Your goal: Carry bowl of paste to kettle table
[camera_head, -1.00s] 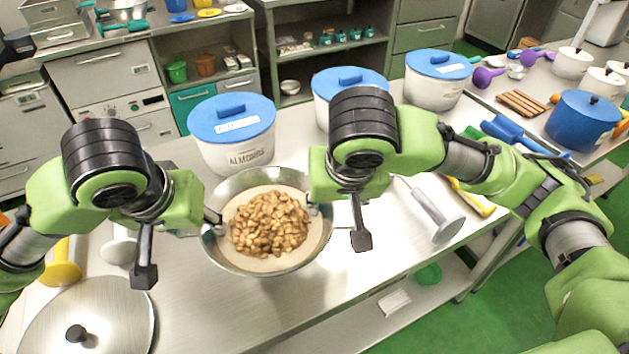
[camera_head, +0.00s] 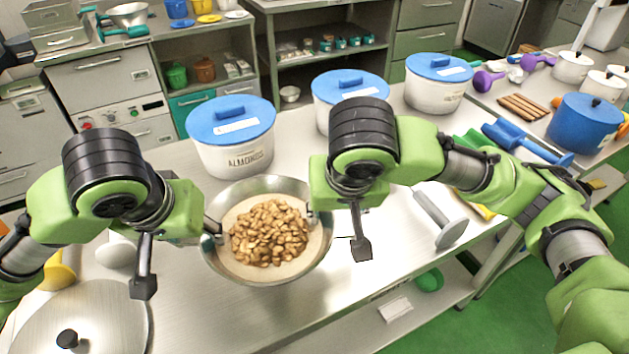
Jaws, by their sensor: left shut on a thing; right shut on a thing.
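A wide metal bowl (camera_head: 318,262) holds pale paste (camera_head: 240,262) with a heap of almonds (camera_head: 268,233) on top. It looks level over the steel table in front of me. My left gripper (camera_head: 213,229) is shut on the bowl's left rim. My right gripper (camera_head: 314,216) is shut on its right rim. The finger parts are partly hidden by my wrists and the rim. I cannot tell whether the bowl's base touches the table. I cannot tell which surface is the kettle table.
Blue-lidded bins, one marked almonds (camera_head: 231,135), stand along the table behind the bowl. A metal lid (camera_head: 110,318) lies at front left. A grey press-like tool (camera_head: 440,219) lies right. Another bench at right holds a blue pot (camera_head: 582,124) and white pots. Green floor (camera_head: 440,325) is open at lower right.

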